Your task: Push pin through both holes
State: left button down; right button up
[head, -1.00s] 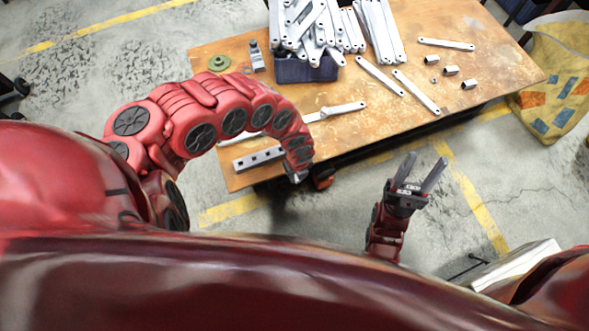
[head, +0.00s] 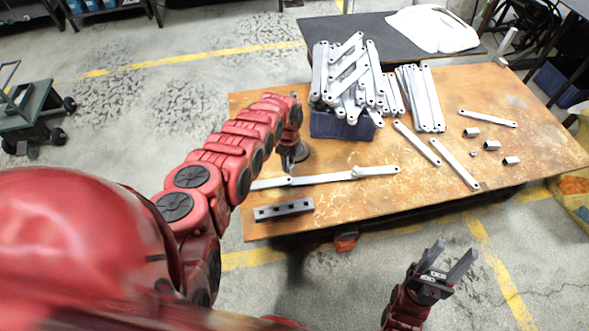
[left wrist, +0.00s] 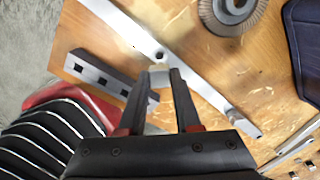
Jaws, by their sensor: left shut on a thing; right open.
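Two flat galvanized bars lie end to end on the table. The left bar (head: 268,184) runs partly behind my arm; the right bar (head: 325,178) reaches right and carries a small raised piece (head: 357,172). In the left wrist view, a dark hole (left wrist: 159,56) shows where the bars seem to overlap. My left gripper (head: 288,167) is over that joint, its fingers shut on a small light-grey metal piece (left wrist: 160,77), apparently the pin, just beside the hole in that view. Whether its tip touches the bar is unclear. My right gripper (head: 456,248) is open and empty, off the table's front edge.
A dark block with square holes (head: 284,210) lies in front of the bars. A round ridged disc (left wrist: 235,12) is behind them. A blue bin (head: 340,127) heaped with brackets stands at the back. Loose bars (head: 455,163) and small metal pieces (head: 472,132) lie right.

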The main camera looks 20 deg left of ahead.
pick_arm(q)
jog(key=shift+f+b, duration=1.7)
jog(key=shift+f, duration=0.3)
jog(key=shift+f+b, duration=1.65)
jog(key=shift+b, duration=0.05)
jog(key=c, duration=0.5)
grip_release()
jog(key=shift+r, duration=0.1)
jog(key=shift+r, duration=0.35)
notch_tip(320, 180, up, 17)
jog(key=p, duration=0.3)
jog(key=shift+f+p, duration=0.2)
jog(key=shift+p, duration=0.1)
jog(key=shift+d, duration=0.1)
